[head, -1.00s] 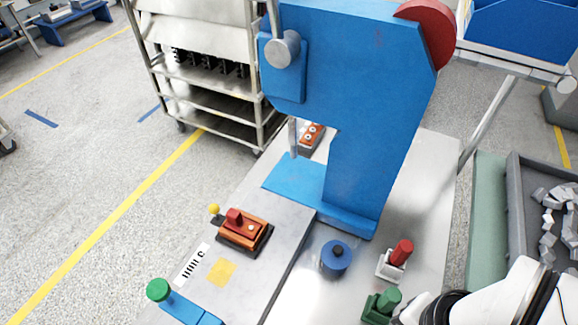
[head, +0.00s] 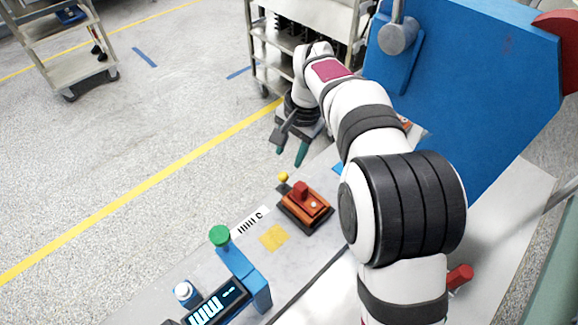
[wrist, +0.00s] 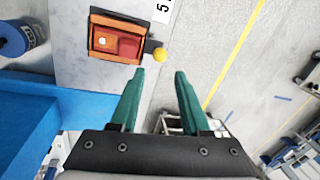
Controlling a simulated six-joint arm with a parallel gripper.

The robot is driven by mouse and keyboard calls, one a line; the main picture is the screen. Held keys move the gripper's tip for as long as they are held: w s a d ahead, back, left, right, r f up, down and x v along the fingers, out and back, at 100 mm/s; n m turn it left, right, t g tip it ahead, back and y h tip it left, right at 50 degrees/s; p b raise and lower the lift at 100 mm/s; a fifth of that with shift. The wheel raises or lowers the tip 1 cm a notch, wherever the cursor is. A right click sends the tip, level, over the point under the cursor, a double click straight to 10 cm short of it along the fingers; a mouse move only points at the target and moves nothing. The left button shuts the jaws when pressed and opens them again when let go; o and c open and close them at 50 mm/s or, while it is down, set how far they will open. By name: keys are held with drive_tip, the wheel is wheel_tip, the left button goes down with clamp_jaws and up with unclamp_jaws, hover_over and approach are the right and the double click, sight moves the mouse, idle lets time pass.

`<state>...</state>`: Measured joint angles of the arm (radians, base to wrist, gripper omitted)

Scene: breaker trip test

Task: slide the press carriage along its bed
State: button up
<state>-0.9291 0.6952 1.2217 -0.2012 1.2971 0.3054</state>
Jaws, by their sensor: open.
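An orange block with a red top (head: 306,202) sits on a dark base on the pale grey bed (head: 318,235). I take this unit for the press carriage. A yellow ball knob (head: 283,176) sticks out at its far left side. The wrist view shows the orange block (wrist: 103,41) at upper left and the yellow knob (wrist: 159,54). My gripper (head: 290,152) has two teal fingers, open and empty, near the knob. In the wrist view the knob appears just beyond the gap between the fingertips (wrist: 159,77), not gripped. Their height difference is hard to tell.
The blue press frame (head: 480,90) stands to the right, partly behind my arm. A blue unit with a display (head: 218,303) and a green knob (head: 220,236) is at the near end. A red button (head: 460,275) stands at right. A shelf cart (head: 262,60) stands behind.

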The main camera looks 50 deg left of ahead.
sight(285, 174)
drive_tip(key=f, duration=0.3)
drive_tip(key=a+f, duration=0.1)
drive_tip(key=f, duration=0.4)
drive_tip(key=shift+s+a+f, duration=0.15)
drive_tip(key=shift+a+f, duration=0.15)
drive_tip(key=shift+f, duration=0.1)
clamp_jaws()
drive_tip(key=shift+r, duration=0.1)
idle(0.7)
